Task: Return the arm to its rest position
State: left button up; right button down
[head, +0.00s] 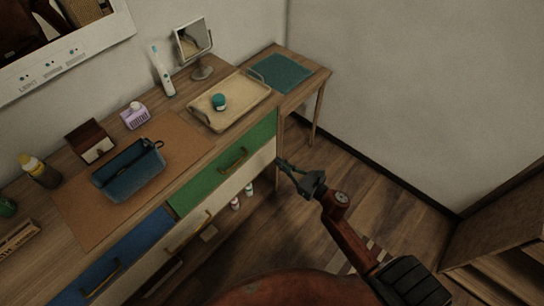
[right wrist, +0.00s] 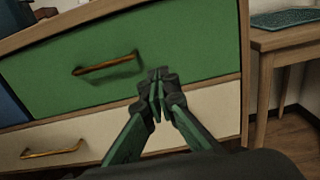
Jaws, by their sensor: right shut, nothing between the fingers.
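My right arm reaches in from the lower right of the head view. My right gripper (head: 284,163) is in front of the dresser's right end, near the green drawer (head: 225,166). In the right wrist view the right gripper (right wrist: 157,78) is shut and empty, with its fingertips together in front of the green drawer (right wrist: 190,40). I cannot tell from these views whether the fingertips touch the drawer front. The green drawer looks closed. My left gripper is not in view.
On the dresser top stand a wooden tray (head: 248,97) with a teal jar (head: 219,101), a blue bag (head: 129,172), a mirror (head: 192,39) and a toothbrush (head: 161,71). A small side table (head: 318,74) adjoins on the right. The floor (head: 375,190) at right is open.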

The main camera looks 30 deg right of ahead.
jog(key=shift+s+d, duration=0.15)
jog(key=shift+s, duration=0.25)
